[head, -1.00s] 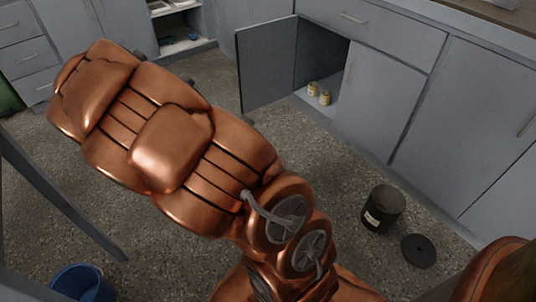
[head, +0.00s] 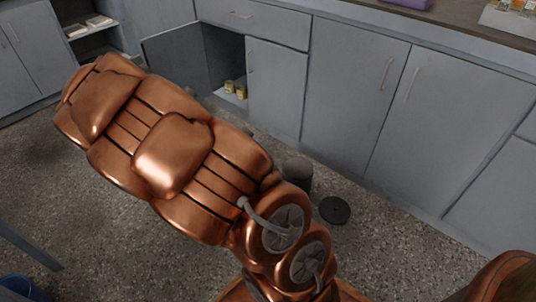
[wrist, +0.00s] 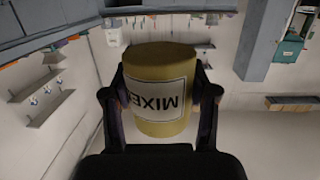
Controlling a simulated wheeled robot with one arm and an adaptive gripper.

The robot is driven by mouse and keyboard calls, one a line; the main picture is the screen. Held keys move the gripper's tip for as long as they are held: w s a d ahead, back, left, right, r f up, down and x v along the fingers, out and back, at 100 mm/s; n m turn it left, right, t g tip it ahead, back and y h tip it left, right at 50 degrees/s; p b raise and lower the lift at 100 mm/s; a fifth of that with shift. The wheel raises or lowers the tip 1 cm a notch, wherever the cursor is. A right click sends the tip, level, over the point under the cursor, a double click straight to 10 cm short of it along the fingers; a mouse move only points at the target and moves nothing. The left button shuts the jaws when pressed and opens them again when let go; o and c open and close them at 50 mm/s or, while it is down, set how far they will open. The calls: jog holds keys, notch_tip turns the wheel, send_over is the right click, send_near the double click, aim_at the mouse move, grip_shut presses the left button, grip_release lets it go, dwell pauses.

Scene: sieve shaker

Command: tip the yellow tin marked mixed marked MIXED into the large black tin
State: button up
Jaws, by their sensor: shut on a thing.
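The yellow tin (wrist: 160,62) with a white label reading MIXED is between the two fingers of my gripper (wrist: 162,100) in the wrist view. My gripper is shut on it, one finger against each side. The label reads upside down in that view. In the head view my copper arm hides the gripper and this tin. The large black tin (head: 298,173) stands on the floor before the cabinets, partly hidden behind my arm. A black round lid (head: 335,210) lies flat on the floor to its right.
An open cabinet door (head: 177,60) stands out at the back left, with two small yellow tins (head: 236,89) inside the cupboard. Grey cabinets (head: 340,95) line the back. A blue bucket (head: 22,289) is at the lower left. Floor in front of the right cabinets is clear.

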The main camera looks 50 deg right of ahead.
jog(key=w+d+f+m+g+h+b, duration=0.1)
jog(key=w+d+f+m+h+b, duration=0.2)
jog(key=d, duration=0.5)
jog(key=w+d+f+m+g+h, duration=0.1)
jog(key=w+d+f+m+h, duration=0.1)
jog(key=w+d+f+h, duration=0.5)
jog(key=s+d+f+m+g+h+b, duration=0.1)
jog(key=s+d+f+m+g, duration=0.15)
jog(key=d+f, duration=0.45)
jog(key=s+d+f+m+g+h+b, duration=0.1)
jog(key=s+d+f+m+g+b, duration=0.2)
jog(key=d, duration=0.8)
jog(key=s+d+f+m+g+b, duration=0.2)
jog(key=s+d+f+m+g, duration=0.2)
jog(key=s+d+f+m, duration=0.6)
jog(key=s+d+f+m+g+h+b, duration=0.1)
jog(key=s+d+f+m+g+b, duration=0.2)
jog(key=s+d+f+m, duration=0.8)
jog(key=s+d+f+g, duration=0.1)
jog(key=s+d+f, duration=0.1)
jog(key=s+f, duration=0.7)
jog(key=shift+s+f, duration=0.2)
jog(key=shift+s, duration=0.05)
